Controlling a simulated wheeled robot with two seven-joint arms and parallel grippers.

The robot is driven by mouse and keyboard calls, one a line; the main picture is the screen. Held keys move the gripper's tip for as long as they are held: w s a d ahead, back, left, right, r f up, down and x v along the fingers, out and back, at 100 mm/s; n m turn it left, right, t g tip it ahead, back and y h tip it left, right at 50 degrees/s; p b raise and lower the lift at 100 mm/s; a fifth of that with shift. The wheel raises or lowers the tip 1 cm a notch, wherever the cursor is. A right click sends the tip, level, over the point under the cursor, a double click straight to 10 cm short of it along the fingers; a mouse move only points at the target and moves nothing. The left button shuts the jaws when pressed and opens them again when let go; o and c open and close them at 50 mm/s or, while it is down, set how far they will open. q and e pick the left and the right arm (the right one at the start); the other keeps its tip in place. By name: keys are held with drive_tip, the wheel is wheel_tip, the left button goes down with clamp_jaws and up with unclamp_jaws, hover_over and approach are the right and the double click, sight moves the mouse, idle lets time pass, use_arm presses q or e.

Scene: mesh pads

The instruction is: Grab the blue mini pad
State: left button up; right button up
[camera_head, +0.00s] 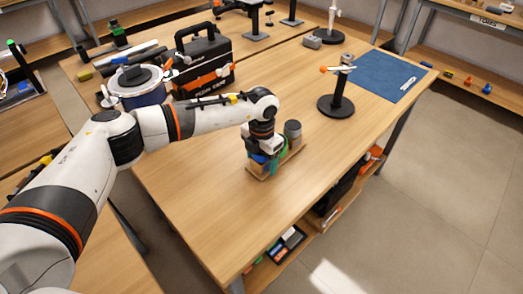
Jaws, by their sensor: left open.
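My left arm reaches in from the left over the wooden table (215,215). My left gripper (263,158) points down over a small wooden tray (258,174), with its jaws open. A small blue piece (259,158), which may be the blue mini pad, shows at the jaws. I cannot tell whether they touch it. A teal-green piece (274,164) stands beside it, and a grey cylinder (293,130) is at the tray's far right. The gripper hides much of the tray. My right gripper is not in view.
A black stand (337,104) with a round base is right of the tray. A large blue mat (389,77) lies at the right corner. A black and orange toolbox (204,62) and a round container (138,88) stand behind my arm. The front tabletop is clear.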

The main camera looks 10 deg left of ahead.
use_arm(q)
drive_tip(key=c, duration=1.1)
drive_tip(key=shift+r, duration=0.1)
